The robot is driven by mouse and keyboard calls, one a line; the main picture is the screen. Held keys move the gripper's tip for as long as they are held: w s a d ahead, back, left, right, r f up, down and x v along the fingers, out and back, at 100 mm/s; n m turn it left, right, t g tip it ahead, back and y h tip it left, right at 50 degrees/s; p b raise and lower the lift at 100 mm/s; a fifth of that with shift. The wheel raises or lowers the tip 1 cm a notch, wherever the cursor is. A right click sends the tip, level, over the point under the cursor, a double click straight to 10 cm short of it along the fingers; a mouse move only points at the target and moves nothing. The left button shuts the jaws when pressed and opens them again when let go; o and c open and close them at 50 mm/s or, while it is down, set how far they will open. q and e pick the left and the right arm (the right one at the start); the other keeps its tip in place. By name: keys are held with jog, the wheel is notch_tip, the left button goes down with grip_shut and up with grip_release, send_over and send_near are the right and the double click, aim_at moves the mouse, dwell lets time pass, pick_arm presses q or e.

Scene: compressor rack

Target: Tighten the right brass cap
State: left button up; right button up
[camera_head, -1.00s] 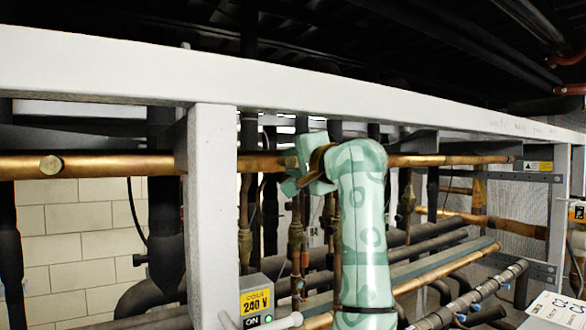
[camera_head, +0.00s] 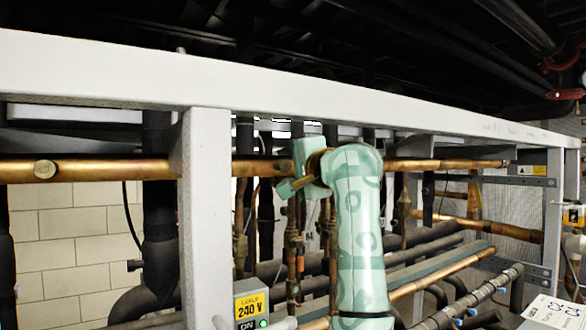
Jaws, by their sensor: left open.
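A horizontal copper pipe (camera_head: 110,170) runs across the rack, behind the grey upright post. A round brass cap (camera_head: 46,169) shows on its left stretch. My left gripper (camera_head: 289,173) is at the pipe to the right of the post, with its pale green jaws open around or in front of a short stretch of it. A small brass edge (camera_head: 284,165) shows beside the jaws; I cannot tell whether it is the right brass cap, since the gripper and wrist hide that part. My right gripper is not in view.
A long white beam (camera_head: 300,95) crosses above the pipe, and the grey post (camera_head: 206,220) stands left of the gripper. Thin vertical copper pipes with valves (camera_head: 240,245) hang close behind. A grey 240 V switch box (camera_head: 250,302) sits below.

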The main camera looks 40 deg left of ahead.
pick_arm(q)
jog(key=b+v, duration=0.5)
jog(key=v, duration=1.1)
jog(key=shift+d, duration=0.15)
